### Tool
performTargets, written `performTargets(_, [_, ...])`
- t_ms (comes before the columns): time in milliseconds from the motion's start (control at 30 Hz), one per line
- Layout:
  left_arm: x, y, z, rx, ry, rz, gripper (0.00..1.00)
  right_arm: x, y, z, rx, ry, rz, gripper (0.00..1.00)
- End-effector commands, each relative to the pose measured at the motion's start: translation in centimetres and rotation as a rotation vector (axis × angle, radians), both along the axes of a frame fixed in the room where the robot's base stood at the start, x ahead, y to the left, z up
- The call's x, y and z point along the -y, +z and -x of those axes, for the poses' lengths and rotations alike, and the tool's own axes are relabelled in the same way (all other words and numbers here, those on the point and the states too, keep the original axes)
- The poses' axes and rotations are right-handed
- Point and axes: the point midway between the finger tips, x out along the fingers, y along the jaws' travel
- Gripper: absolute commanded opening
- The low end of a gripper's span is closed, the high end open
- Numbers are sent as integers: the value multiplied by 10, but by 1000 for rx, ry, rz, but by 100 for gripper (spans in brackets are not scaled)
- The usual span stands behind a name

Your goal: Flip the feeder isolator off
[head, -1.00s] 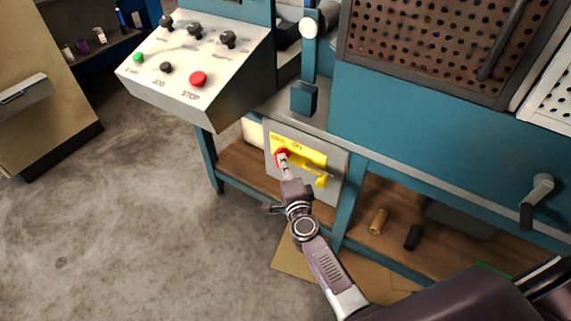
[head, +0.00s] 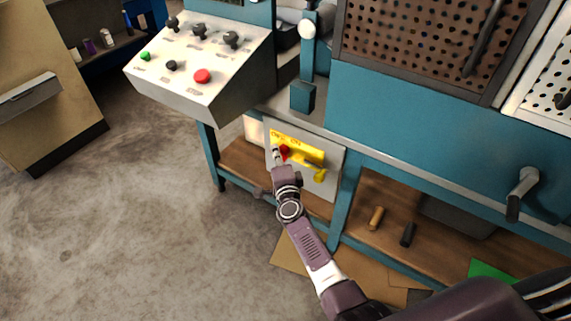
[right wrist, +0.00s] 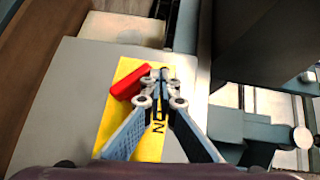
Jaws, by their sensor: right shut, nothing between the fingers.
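The feeder isolator is a grey box (head: 328,152) with a yellow plate (head: 310,153) lettered OFF and ON, low on the teal machine. Its red handle (head: 285,151) shows just right of my right gripper's tips. My right gripper (head: 276,153) is shut and empty, right at the plate. In the right wrist view the red handle (right wrist: 129,83) lies slanted beside the left finger of the gripper (right wrist: 161,75), over the yellow plate (right wrist: 150,147). Whether finger and handle touch I cannot tell. The fingers partly hide the lettering. My left gripper is not in view.
A sloping control panel (head: 205,62) with a red stop button (head: 202,76) juts out above left. A teal leg (head: 341,200) stands right of the box. Below right, a wooden shelf (head: 450,239) holds small cylinders. Open concrete floor (head: 120,240) lies left.

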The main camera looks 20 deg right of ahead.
Motion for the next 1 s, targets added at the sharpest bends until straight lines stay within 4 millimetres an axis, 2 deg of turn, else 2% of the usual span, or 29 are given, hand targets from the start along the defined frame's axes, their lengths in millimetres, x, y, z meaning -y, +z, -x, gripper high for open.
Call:
performTargets(533, [1,4,-5,3,-1,0,0,-7,-2,-18,-11,-4,10,0])
performTargets(1000, [1,2,-1,0,0,0,0,-7,-3,-18,-12,-4,12,0])
